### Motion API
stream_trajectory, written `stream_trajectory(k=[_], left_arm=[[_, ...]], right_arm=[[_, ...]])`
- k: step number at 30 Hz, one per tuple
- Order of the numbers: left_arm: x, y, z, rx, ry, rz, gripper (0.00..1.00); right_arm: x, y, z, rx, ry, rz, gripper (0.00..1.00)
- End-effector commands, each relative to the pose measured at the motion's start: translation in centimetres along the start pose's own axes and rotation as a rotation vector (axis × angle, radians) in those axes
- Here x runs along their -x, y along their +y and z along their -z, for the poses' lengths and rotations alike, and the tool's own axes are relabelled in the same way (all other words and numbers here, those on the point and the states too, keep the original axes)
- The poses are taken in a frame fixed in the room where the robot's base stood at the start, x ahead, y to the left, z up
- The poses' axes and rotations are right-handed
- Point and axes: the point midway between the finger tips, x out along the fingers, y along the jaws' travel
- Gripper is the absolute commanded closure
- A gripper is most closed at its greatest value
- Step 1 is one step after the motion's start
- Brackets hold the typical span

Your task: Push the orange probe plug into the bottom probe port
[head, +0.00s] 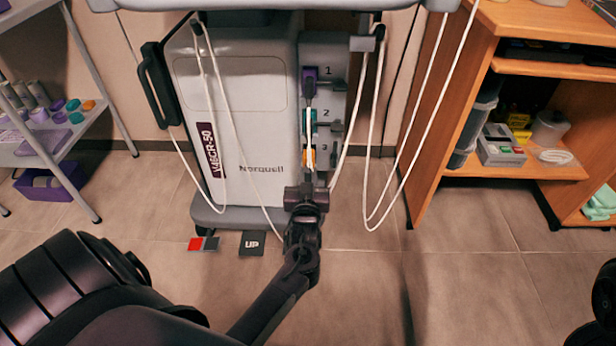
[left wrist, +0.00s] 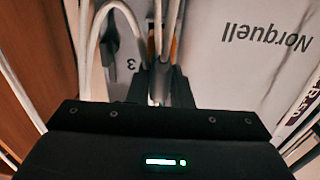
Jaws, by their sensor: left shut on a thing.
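The orange probe plug (head: 308,160) is at the bottom of the port column on the grey scanner, beside the number 3. My left gripper (head: 307,178) is shut on its near end, coming from below. In the left wrist view the fingertips (left wrist: 161,82) close around the plug's cable end, with a sliver of orange (left wrist: 174,48) beyond them. The bottom port is mostly hidden behind plug and gripper; I cannot tell how deep the plug sits. A purple plug (head: 309,76) is at port 1 and a teal one (head: 313,116) at port 2. My right gripper is not in view.
White cables (head: 387,200) hang in loops on both sides of the port column (head: 340,50). The scanner body (head: 240,110) is left of it. A wooden shelf unit (head: 470,60) stands right, a metal rack (head: 90,60) left. The floor in front is mostly clear.

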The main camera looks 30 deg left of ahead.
Motion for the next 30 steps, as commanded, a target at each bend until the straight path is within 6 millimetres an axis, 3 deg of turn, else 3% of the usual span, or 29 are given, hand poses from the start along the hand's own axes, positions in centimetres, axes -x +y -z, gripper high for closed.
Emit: stream_trajectory(k=[30], left_arm=[[-0.92,-0.01,0.11,0.0,0.002,0.0,1.0]], right_arm=[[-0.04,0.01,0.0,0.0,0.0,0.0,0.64]])
